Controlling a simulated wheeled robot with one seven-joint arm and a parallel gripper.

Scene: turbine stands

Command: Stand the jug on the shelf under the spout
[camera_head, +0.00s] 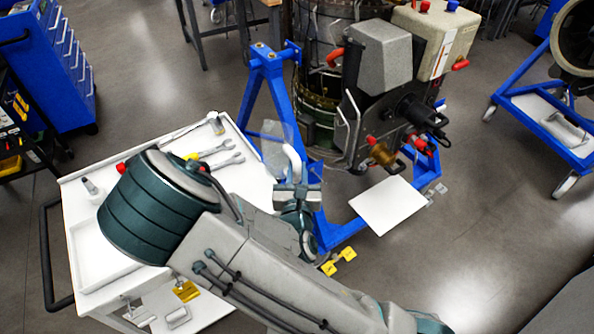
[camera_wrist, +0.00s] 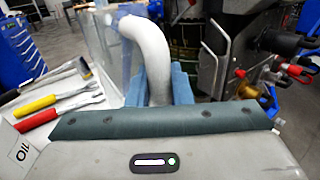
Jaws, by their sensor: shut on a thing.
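The clear jug (camera_head: 271,140) has a white curved handle. My gripper (camera_head: 292,183) is shut on this handle and holds the jug over the right edge of the white cart. In the wrist view, the handle (camera_wrist: 148,50) rises between the blue fingers of the gripper (camera_wrist: 158,88), with the clear jug wall (camera_wrist: 105,50) at left. The jug's base is hidden, so I cannot tell if it touches anything. The white shelf (camera_head: 388,206) is bare, to the right of the jug. A brass spout (camera_head: 381,154) with a red knob sits above it on the dark machine.
A blue stand leg (camera_head: 262,85) rises behind the jug. Thin grey pipes (camera_head: 352,125) hang left of the spout. Yellow tags (camera_head: 347,254) lie below. Floor right of the shelf is open.

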